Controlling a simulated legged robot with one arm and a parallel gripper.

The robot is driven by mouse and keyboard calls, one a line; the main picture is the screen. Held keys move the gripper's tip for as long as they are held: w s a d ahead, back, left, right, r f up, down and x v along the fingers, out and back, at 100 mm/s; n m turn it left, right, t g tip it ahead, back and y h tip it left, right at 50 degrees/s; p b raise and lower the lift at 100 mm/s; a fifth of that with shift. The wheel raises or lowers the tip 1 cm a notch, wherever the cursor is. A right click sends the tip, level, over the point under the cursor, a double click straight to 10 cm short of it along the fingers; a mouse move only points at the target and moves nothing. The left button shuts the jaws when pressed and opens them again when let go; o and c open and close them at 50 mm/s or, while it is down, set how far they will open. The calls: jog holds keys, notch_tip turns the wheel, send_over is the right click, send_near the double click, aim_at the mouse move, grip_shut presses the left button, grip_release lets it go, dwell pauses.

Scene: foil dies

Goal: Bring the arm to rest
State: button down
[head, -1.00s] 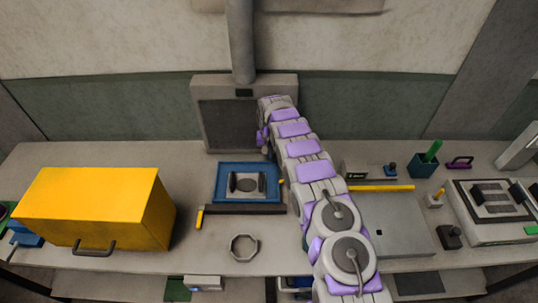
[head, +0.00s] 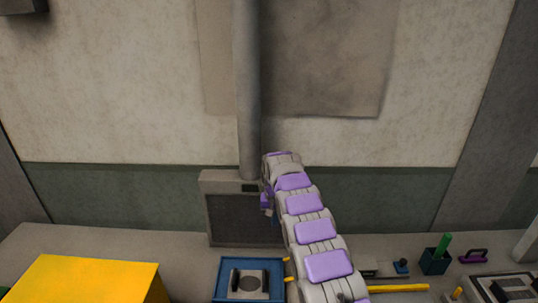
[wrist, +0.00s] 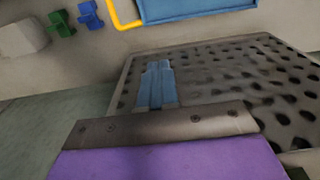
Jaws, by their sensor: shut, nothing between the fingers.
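My arm (head: 316,232) reaches from the bottom of the head view up and back over the bench, its end beside the grey box with the dark grille (head: 240,219). My gripper (wrist: 158,68) shows in the wrist view as two blue fingers pressed together, with nothing between them. They stand in front of a perforated grey panel (wrist: 225,85); I cannot tell whether they touch it.
A yellow case (head: 85,280) stands at the lower left. A blue tray (head: 225,280) lies before the grille box. To the right are a yellow bar (head: 398,288), a dark cup with a green item (head: 434,262) and a purple handle (head: 473,257).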

jog(key=s+d+r+b, duration=0.1)
jog(key=s+d+r, duration=0.2)
jog(key=s+r, duration=0.3)
jog(key=s+d+r+g+b, duration=0.1)
jog(key=s+d+r, duration=0.2)
jog(key=s, duration=0.6)
jog(key=s+d+r+b, duration=0.1)
jog(key=s+d+r, duration=0.2)
jog(key=s+r, duration=0.3)
jog(key=s+d+f+b, duration=0.1)
jog(key=s+f, duration=0.2)
jog(key=s, duration=1.4)
jog(key=s+d+f+g+b, duration=0.1)
jog(key=s+f, duration=0.1)
jog(key=s, duration=1.6)
jog(key=shift+s+f, duration=0.35)
jog(key=shift+f, duration=0.05)
